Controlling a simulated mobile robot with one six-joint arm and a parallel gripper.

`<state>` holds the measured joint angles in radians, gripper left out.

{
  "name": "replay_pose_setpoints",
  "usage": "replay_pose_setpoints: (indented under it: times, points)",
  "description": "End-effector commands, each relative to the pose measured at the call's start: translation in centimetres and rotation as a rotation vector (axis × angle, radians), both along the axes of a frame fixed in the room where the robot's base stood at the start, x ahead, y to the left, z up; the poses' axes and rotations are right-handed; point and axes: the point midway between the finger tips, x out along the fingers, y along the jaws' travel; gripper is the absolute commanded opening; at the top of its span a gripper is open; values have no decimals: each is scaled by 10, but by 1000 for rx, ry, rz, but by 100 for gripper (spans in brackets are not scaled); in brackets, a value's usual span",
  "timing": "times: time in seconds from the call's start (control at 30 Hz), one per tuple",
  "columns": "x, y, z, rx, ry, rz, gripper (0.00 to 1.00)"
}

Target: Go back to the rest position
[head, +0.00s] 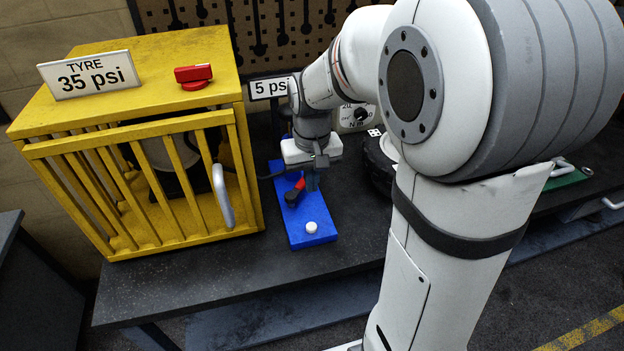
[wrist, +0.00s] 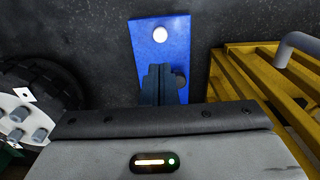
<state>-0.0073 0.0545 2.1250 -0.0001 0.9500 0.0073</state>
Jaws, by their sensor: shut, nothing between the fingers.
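My gripper (head: 311,180) points down over the blue block (head: 318,240) on the dark bench. In the wrist view its dark fingers (wrist: 160,85) are shut and empty in front of the blue block (wrist: 147,40). The block carries a red and black lever (head: 295,192) just left of the fingers and a white round button (head: 311,227) at its near end. The button also shows in the wrist view (wrist: 160,34). In the wrist view the fingers hide most of the lever. Whether the fingers touch the block or lever I cannot tell.
A "5 psi" sign (head: 270,88) is behind. A black wheel (head: 377,165) is right, partly behind my arm. The bench front (head: 250,275) is clear.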

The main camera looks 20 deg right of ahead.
Motion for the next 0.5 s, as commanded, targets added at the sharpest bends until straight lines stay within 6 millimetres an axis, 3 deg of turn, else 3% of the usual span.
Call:
replay_pose_setpoints:
  times: [0.37, 0.5]
  points:
    - [0, 0, 0, 0, -1, 0, 0]
    - [-10, 0, 8, 0, -22, 0, 0]
